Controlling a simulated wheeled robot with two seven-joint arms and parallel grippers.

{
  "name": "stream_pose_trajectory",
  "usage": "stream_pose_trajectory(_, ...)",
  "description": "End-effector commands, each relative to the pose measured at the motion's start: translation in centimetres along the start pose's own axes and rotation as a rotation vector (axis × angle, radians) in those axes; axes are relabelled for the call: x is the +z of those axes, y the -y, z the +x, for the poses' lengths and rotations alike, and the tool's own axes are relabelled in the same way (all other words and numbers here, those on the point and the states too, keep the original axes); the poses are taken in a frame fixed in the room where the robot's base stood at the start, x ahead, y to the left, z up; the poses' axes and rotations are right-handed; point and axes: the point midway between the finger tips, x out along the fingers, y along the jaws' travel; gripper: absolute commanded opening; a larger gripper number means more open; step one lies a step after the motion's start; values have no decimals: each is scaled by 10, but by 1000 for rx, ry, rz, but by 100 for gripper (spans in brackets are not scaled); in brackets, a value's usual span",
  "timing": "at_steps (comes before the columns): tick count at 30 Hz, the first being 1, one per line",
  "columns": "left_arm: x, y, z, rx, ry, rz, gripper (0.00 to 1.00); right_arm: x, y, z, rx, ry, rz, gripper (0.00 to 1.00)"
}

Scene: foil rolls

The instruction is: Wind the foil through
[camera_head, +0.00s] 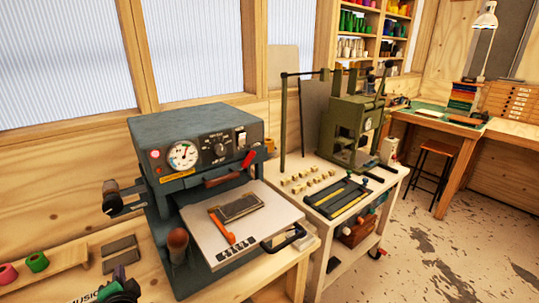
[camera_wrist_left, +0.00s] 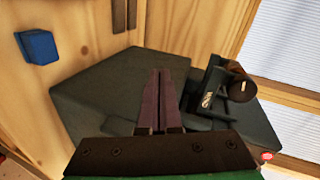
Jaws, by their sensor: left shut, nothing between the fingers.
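A pink foil roll (camera_head: 8,273) and a green foil roll (camera_head: 37,262) sit on a wooden rack at the far left. My left gripper (camera_head: 119,274) is low in front of the press's left side. In the left wrist view its fingers (camera_wrist_left: 160,76) are together and empty. My right gripper is not in view.
The press's pale bed (camera_head: 257,222) holds a dark plate (camera_head: 237,207) and an orange-handled tool (camera_head: 222,228). Dark blocks (camera_head: 120,246) lie on the bench left of the press. A trolley (camera_head: 325,222) with a green press (camera_head: 352,132) stands to the right. Floor is open beyond.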

Motion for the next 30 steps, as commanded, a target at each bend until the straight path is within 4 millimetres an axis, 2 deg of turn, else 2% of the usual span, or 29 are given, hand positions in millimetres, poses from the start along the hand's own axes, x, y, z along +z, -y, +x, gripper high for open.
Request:
stream_pose_trajectory(1,-4,28,-4,-73,-6,45,0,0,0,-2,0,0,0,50)
stream_pose_trajectory(3,-10,60,-11,-169,-6,111,0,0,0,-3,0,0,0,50)
stream_pose_trajectory(6,-14,91,-20,-264,0,181,0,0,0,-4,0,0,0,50)
stream_pose_trajectory(8,-16,102,-24,-296,3,206,0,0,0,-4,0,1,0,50)
stream_pose_trajectory(13,-18,111,-17,-316,5,223,0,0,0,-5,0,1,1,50)
stream_pose_trajectory(24,-19,126,35,-313,6,219,0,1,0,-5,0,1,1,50)
stream_pose_trajectory(30,-19,127,41,-311,5,218,0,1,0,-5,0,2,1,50)
